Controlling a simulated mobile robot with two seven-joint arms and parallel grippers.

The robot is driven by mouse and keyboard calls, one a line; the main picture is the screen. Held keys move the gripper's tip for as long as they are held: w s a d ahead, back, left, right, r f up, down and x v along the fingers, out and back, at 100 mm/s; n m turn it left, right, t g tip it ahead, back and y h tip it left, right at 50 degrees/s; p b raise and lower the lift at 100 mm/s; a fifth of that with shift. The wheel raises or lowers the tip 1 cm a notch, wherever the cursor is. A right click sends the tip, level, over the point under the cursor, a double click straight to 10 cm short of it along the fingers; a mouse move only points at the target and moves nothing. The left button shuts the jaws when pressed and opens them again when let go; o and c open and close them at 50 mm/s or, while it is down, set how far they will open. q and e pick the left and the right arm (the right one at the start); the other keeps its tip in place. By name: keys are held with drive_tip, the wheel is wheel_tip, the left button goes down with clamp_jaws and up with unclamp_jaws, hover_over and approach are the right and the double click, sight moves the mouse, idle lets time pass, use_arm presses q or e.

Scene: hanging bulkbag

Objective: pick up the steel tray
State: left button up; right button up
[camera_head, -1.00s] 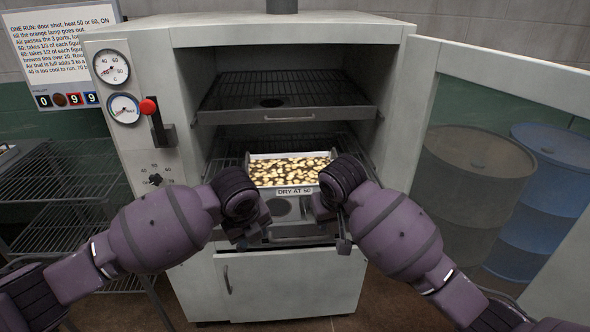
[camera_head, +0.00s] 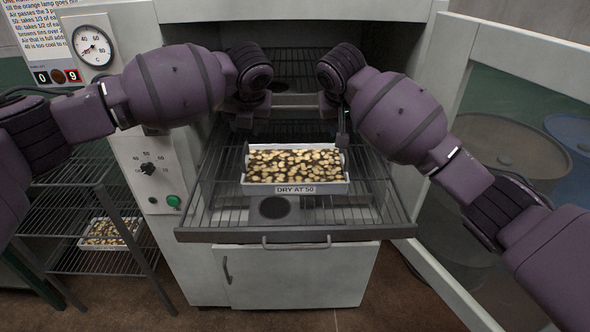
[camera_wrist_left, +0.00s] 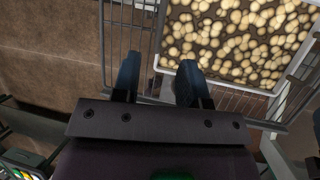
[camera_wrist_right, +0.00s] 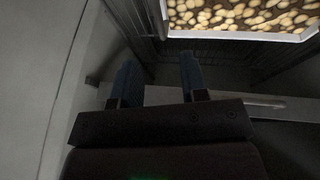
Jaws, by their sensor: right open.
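The steel tray (camera_head: 262,188) is full of pale, rounded pieces. It sits on the wire shelf (camera_head: 215,205) that extends from the cabinet, its front label reading "DRY AT 50". My left gripper (camera_head: 243,122) is above the tray's left rear side, apart from it. In the left wrist view its fingers (camera_wrist_left: 158,66) are open and empty, beside the tray's rim (camera_wrist_left: 165,62). My right gripper (camera_head: 336,128) is above the tray's right rear side. Its fingers (camera_wrist_right: 160,72) are open and empty, and the tray's rim (camera_wrist_right: 215,34) shows beyond them.
The open cabinet door (camera_head: 500,90) with its glass pane stands at the right. A wire rack (camera_head: 75,190) at the left holds another filled tray (camera_head: 82,242). A fixed upper shelf (camera_head: 295,100) lies behind my grippers. Drums (camera_head: 480,160) stand behind the door.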

sight(245, 148)
use_arm(q)
drive_tip(key=x, duration=1.1)
use_arm(e)
drive_tip(key=x, duration=1.1)
drive_tip(key=shift+r, duration=0.1)
use_arm(q)
clamp_jaws()
use_arm(e)
clamp_jaws()
use_arm(q)
drive_tip(key=shift+r, duration=0.1)
